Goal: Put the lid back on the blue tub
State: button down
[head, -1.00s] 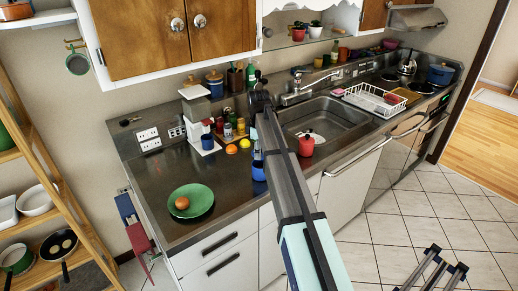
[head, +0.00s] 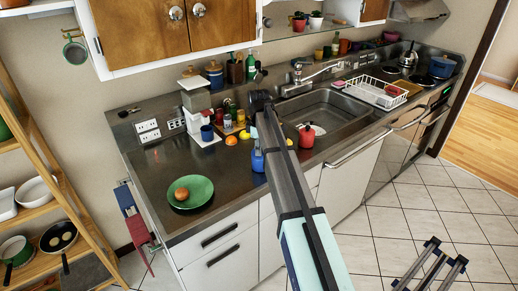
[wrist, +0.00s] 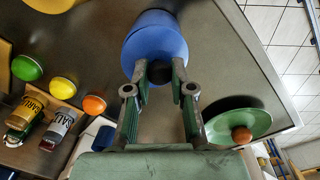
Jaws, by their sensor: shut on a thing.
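The blue tub (head: 258,163) stands on the counter just left of my arm in the head view, upright. In the wrist view a round blue lid (wrist: 153,48) with a dark knob lies between and beyond my fingertips. My gripper (wrist: 172,78) is shut on that dark knob. The lid covers most of the tub from the wrist camera, so I cannot tell whether it is fully seated. In the head view my arm hides part of the gripper.
A green round dish (head: 203,194) with a brown-orange ball on it sits left on the counter. An orange (head: 231,140), a lemon (head: 245,134) and several jars stand behind the tub. A red pot (head: 306,136) is by the sink (head: 340,115).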

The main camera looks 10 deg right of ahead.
jog(key=shift+w+d+r+p, duration=0.1)
jog(key=shift+w+r+p, duration=0.15)
jog(key=shift+r+p, duration=0.05)
dwell(0.5)
jog(key=shift+s+f+p, duration=0.1)
jog(key=shift+f+p, duration=0.1)
jog(key=shift+p, duration=0.15)
dwell(2.1)
jog(key=shift+c, duration=2.2)
grip_release()
jog(key=shift+r+p, duration=2)
jog(key=shift+r, duration=1.5)
